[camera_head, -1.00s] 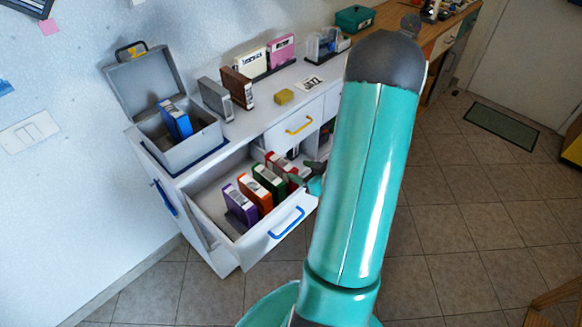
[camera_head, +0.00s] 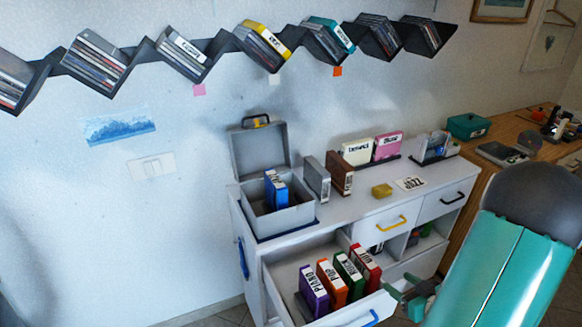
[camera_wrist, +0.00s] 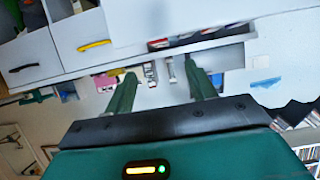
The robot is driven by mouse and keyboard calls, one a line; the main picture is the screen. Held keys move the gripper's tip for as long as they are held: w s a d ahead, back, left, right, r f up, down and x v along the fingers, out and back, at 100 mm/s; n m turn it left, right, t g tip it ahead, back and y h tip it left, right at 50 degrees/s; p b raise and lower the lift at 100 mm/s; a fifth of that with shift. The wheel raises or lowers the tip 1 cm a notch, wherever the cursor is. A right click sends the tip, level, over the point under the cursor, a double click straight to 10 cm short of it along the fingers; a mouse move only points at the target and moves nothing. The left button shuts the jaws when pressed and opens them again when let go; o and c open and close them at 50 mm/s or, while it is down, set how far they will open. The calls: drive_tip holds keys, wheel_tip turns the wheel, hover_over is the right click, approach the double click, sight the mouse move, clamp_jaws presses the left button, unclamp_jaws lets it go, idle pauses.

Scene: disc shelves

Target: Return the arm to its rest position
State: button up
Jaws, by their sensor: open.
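My teal arm (camera_head: 505,265) reaches in from the lower right of the head view, its dark rounded joint above. My gripper (camera_head: 408,292) shows beside the right end of the open drawer, partly hidden by the arm. In the wrist view, my gripper (camera_wrist: 160,68) has its two green fingers apart, with nothing held between them. The open drawer (camera_head: 285,272) holds a purple case (camera_head: 313,292), an orange case (camera_head: 332,281), a green case (camera_head: 349,273) and a red case (camera_head: 366,266), all upright.
The white cabinet (camera_head: 345,212) carries an open grey box (camera_head: 290,216) with a blue case (camera_head: 275,190), and a yellow block (camera_head: 381,190). Zigzag wall shelves (camera_head: 145,52) hold discs above. A wooden desk (camera_head: 513,130) stands at the right.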

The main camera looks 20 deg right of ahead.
drive_tip(key=w+r+g+h, duration=0.2)
drive_tip(key=w+r+h, duration=0.2)
drive_tip(key=w+r, duration=0.4)
drive_tip(key=w+a+r+g+h, duration=0.1)
drive_tip(key=w+a+r+g, duration=0.15)
drive_tip(key=a+r, duration=0.55)
drive_tip(key=s+a+r+g+y, duration=0.1)
drive_tip(key=s+a, duration=0.3)
drive_tip(key=a, duration=0.4)
drive_tip(key=s+a+r+g+y, duration=0.1)
drive_tip(key=s+a+r+y, duration=0.1)
drive_tip(key=s+a+r, duration=0.2)
drive_tip(key=s+a+r+g+y, duration=0.1)
drive_tip(key=s+a+r, duration=0.2)
drive_tip(key=a, duration=0.8)
drive_tip(key=shift+s+a+r+y, duration=0.2)
drive_tip(key=shift+s+a+y, duration=0.1)
drive_tip(key=shift+s, duration=0.4)
drive_tip(key=shift+g, duration=0.25)
